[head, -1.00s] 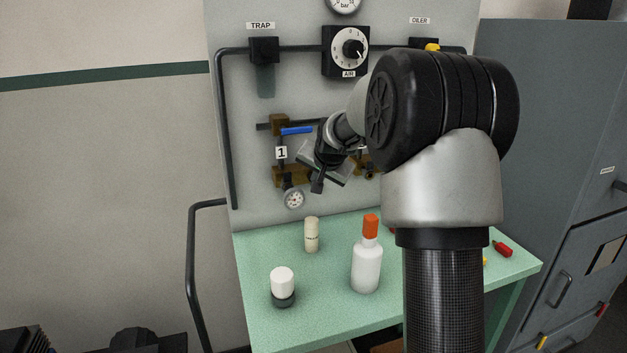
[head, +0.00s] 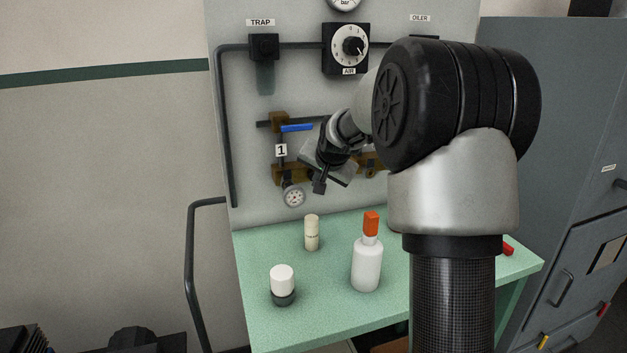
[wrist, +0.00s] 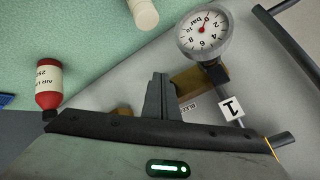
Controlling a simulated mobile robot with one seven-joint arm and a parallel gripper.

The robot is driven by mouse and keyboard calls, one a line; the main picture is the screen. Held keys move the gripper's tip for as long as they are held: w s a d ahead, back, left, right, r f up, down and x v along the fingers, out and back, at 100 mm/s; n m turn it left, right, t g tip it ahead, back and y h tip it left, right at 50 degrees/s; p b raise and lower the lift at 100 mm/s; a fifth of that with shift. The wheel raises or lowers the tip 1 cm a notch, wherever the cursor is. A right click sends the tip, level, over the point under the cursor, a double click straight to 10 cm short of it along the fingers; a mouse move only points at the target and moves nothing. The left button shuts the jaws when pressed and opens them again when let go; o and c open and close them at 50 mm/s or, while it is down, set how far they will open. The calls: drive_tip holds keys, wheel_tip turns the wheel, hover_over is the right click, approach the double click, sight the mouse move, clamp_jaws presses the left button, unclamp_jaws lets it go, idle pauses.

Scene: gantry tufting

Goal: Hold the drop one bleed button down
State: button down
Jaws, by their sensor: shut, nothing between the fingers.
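Drop one on the panel carries a tag "1" (head: 281,150), a blue lever (head: 297,128), a lower brass block (head: 288,173) and a round gauge (head: 293,196). In the wrist view the gauge (wrist: 204,34), the brass block (wrist: 187,82), the "1" tag (wrist: 231,107) and a small label reading like "BLEED" (wrist: 189,107) show. The bleed button itself is not visible; my fingers may hide it. My gripper (head: 319,187) is shut and empty, just right of the lower block. In the wrist view its fingertips (wrist: 159,76) overlap the block's edge; I cannot tell whether they touch.
A green bench (head: 330,310) below holds a cream cylinder (head: 312,233), a white-capped jar (head: 282,285) and a white bottle with an orange cap (head: 367,262). A red bottle (wrist: 48,86) shows in the wrist view. A grey cabinet (head: 560,130) stands at right.

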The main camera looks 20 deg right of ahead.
drive_tip(key=shift+s+b, duration=1.4)
drive_tip(key=shift+s, duration=1.15)
drive_tip(key=shift+a, duration=0.1)
